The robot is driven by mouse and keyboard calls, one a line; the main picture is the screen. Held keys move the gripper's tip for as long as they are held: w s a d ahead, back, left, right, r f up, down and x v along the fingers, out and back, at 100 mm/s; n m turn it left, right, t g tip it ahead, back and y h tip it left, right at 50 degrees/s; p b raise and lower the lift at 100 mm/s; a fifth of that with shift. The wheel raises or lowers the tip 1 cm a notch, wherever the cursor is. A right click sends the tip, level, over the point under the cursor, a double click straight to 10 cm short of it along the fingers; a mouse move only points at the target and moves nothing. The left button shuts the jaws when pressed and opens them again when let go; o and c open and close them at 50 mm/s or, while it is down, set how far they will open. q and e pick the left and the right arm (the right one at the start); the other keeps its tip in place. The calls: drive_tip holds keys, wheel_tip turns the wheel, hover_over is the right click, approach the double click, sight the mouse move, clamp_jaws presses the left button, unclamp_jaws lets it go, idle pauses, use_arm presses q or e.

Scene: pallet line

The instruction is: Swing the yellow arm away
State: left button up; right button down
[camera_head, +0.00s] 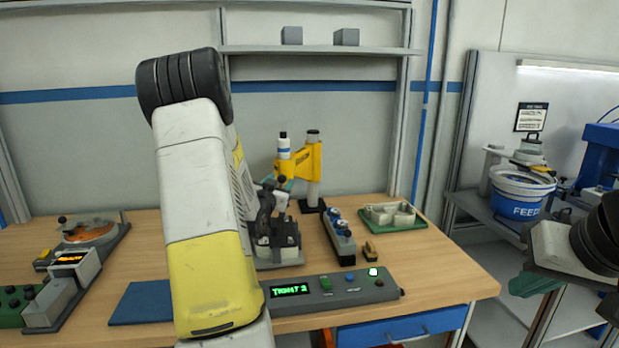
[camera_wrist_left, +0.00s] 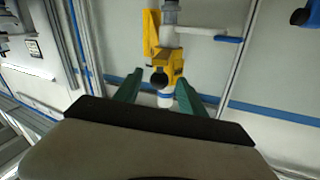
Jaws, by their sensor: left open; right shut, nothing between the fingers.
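My left gripper (camera_head: 286,184) is mostly hidden behind my own arm in the head view; a teal fingertip shows just below the cylinder. In the left wrist view its two green fingers (camera_wrist_left: 158,88) are apart, with the yellow arm (camera_wrist_left: 168,66) beyond and between them. I cannot tell whether they touch it. My right gripper (camera_head: 533,284) is shut and empty at the right edge.
A dark clamp fixture (camera_head: 282,240) stands in front of the yellow arm. A control box (camera_head: 330,289) with a green display lies at the front edge. A green tray (camera_head: 393,216) is at the right; a blue mat (camera_head: 140,303) at the left. A feed bucket (camera_head: 522,193) stands farther right.

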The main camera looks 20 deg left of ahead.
use_arm(q)
drive_tip(key=w, duration=0.3)
drive_tip(key=w+a, duration=0.1)
drive_tip(key=w, duration=0.1)
drive_tip(key=shift+w, duration=0.15)
clamp_jaws()
idle(1.3)
